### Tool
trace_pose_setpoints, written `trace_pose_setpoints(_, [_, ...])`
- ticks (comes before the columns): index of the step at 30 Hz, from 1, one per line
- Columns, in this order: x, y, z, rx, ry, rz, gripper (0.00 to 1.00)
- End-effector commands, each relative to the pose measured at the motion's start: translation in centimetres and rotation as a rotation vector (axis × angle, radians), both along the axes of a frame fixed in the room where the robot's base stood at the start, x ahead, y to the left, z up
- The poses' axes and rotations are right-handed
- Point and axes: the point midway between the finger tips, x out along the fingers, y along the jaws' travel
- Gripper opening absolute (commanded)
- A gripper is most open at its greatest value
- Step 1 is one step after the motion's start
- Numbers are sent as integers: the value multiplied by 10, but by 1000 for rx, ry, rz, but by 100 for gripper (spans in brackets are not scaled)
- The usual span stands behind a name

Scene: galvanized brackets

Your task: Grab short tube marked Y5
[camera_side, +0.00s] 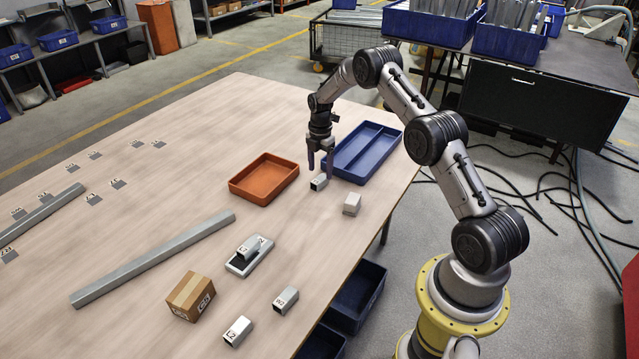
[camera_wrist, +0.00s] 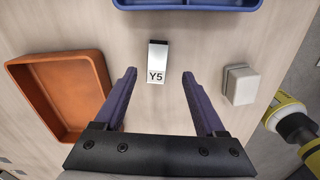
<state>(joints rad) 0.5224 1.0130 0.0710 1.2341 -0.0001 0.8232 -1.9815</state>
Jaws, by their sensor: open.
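The short tube marked Y5 (camera_wrist: 158,62) is a small silver block-like tube lying on the wooden table, its black-on-white label facing up in the wrist view. In the side view the tube (camera_side: 318,183) lies right below my gripper (camera_side: 319,168). In the wrist view my gripper (camera_wrist: 158,90) is open, with its two dark purple fingers apart. The tube shows between and a little beyond the fingertips, apart from both. Nothing is held.
An orange tray (camera_side: 264,179) is close on the left, a blue divided tray (camera_side: 362,152) behind. A pale lidded block (camera_side: 351,204) stands to the right. Tubes R3 (camera_side: 286,300) and L2 (camera_side: 238,331), a cardboard box (camera_side: 191,297) and a long bar (camera_side: 153,259) lie nearer the camera.

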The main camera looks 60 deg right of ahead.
Motion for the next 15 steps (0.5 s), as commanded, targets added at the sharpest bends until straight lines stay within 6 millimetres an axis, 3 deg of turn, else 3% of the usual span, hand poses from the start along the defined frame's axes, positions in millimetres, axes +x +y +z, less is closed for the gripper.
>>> trace_pose_setpoints(9, [5,-3,-42,0,0,0,72])
trace_pose_setpoints(15, [5,-3,-48,0,0,0,72])
